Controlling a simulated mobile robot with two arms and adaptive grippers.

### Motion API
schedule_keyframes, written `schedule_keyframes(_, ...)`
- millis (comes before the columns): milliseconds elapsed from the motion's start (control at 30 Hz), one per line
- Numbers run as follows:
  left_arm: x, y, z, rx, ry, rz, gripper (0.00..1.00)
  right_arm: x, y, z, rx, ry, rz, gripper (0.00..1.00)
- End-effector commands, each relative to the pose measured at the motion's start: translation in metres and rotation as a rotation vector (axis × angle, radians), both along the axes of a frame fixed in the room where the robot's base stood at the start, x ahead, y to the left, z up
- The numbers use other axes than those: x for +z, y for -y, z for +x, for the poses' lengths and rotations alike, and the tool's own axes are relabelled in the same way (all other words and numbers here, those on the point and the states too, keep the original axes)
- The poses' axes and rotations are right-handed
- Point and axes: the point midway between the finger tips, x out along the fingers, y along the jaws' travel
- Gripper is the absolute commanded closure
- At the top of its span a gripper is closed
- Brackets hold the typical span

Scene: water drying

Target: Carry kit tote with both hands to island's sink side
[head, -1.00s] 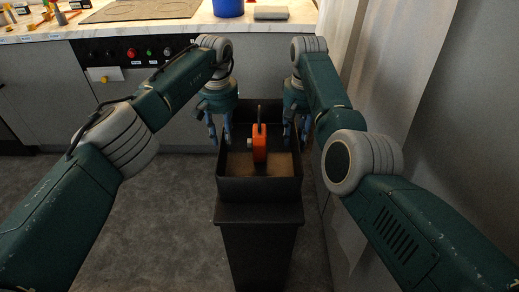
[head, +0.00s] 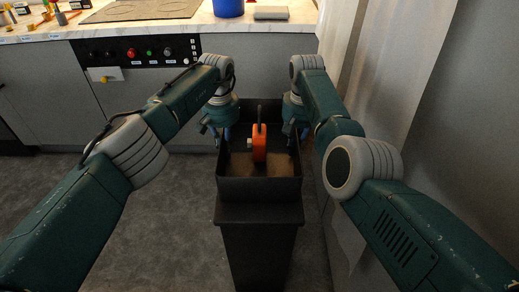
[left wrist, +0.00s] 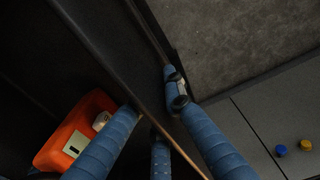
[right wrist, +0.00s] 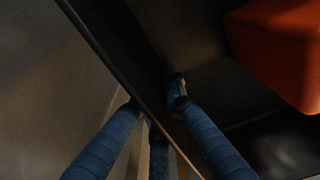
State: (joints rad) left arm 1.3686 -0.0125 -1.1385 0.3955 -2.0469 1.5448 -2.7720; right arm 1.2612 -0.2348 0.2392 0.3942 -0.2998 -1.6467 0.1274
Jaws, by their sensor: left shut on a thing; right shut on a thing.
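The kit tote (head: 259,190) is a black open box in the middle of the head view, on top of a dark stand (head: 259,240). An orange device with a dark upright handle (head: 259,148) sits inside it, and it also shows in the left wrist view (left wrist: 75,135) and right wrist view (right wrist: 285,50). My left gripper (head: 222,140) is shut on the tote's left wall; the wall runs between its blue fingers in the left wrist view (left wrist: 155,110). My right gripper (head: 296,138) is shut on the tote's right wall, its fingers straddling it in the right wrist view (right wrist: 155,110).
A counter (head: 270,24) runs across the back with a blue bucket (head: 229,8), a grey block (head: 271,13) and a cooktop (head: 143,10). A control panel (head: 140,52) is on its front. A pale curtain (head: 380,75) hangs close at the right. Floor (head: 150,220) is clear at the left.

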Motion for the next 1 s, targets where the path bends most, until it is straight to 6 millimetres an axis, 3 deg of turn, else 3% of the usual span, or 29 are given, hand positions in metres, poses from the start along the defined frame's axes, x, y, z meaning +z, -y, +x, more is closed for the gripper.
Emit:
schedule_keyframes(367, 0.004, 0.0, 0.001, 0.0, 0.002, -0.001, 1.0, 0.004, 0.0, 0.001, 0.0, 0.002, 0.0, 1.0)
schedule_keyframes(1000, 0.052, 0.0, 0.001, 0.0, 0.001, 0.0, 1.0, 0.052, 0.0, 0.0, 0.0, 0.001, 0.0, 1.0)
